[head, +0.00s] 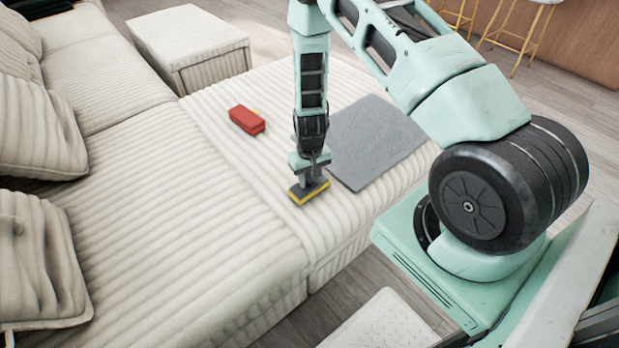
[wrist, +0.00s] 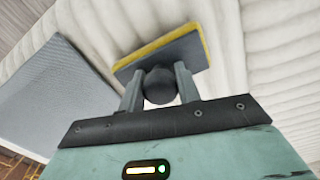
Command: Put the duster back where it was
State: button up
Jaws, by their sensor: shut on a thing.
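The duster (head: 308,192) is a flat block, dark grey with a yellow edge. It also shows in the wrist view (wrist: 190,50), with a dark round knob between my fingers. My gripper (head: 312,176) points down and is shut on the knob; both fingers flank it in the wrist view (wrist: 159,86). The duster is over the ribbed cream sofa seat (head: 270,172), near its front edge. I cannot tell whether it touches the seat.
A flat grey mat (head: 372,145) lies on the seat, right of the duster. A cream ottoman (head: 195,50) stands at the back. Cushions (head: 38,125) line the left. The seat between is clear.

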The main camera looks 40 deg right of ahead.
jog(key=shift+r, duration=0.1)
jog(key=o, duration=0.9)
jog(key=shift+o, duration=0.2)
